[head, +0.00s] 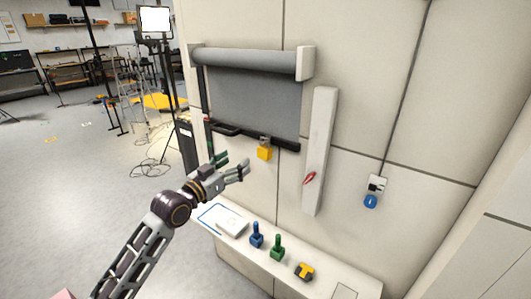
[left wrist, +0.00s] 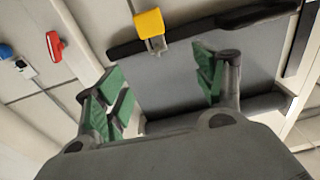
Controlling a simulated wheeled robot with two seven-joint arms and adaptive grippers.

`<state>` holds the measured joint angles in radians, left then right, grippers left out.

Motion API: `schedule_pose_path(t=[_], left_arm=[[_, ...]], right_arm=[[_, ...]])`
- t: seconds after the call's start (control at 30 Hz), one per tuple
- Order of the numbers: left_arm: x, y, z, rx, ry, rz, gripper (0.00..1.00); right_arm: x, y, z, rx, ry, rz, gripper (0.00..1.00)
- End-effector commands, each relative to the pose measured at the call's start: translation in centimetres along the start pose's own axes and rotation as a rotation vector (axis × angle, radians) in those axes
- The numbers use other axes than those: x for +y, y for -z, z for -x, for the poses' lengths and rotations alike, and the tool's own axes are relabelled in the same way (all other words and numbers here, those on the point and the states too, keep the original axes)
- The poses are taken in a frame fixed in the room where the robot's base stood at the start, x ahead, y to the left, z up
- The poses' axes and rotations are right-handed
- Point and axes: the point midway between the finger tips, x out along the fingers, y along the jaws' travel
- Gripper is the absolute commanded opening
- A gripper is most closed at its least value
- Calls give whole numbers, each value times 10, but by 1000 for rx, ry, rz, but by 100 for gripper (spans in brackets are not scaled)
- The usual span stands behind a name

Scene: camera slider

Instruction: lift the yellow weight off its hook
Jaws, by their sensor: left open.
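The yellow weight (head: 265,154) hangs below the dark bottom bar of the grey roller screen on the wall. In the left wrist view the yellow weight (left wrist: 149,23) shows at the top, with a small metal hook (left wrist: 157,45) joining it to the bar. My left gripper (head: 236,167) is open and empty, left of the weight and slightly lower in the head view, apart from it. In the left wrist view its green-padded fingers (left wrist: 160,88) are spread, with the weight beyond their tips. My right gripper is not in view.
A white wall strip with a red piece (head: 310,178) and a blue tag (head: 370,201) are right.

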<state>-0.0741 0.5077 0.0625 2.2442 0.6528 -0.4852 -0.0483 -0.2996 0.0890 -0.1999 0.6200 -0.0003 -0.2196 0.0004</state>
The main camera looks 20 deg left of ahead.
Motion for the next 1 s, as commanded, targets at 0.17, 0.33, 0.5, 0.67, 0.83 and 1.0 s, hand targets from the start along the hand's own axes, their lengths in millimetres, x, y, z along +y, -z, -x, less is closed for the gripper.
schedule_pose_path(t=[0.17,0.33,0.5,0.67,0.83,1.0], left_arm=[[4,-8,0,-36,-18,19,70],[4,-12,0,-51,-19,7,70],[4,-12,0,-50,-18,6,70],[4,-12,-1,-50,-18,7,70],[4,-11,-7,-48,-18,8,70],[4,-11,-19,-48,-17,8,70]], right_arm=[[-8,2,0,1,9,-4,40],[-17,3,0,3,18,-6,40],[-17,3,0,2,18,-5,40],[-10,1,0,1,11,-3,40],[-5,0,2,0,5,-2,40],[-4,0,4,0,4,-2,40]])
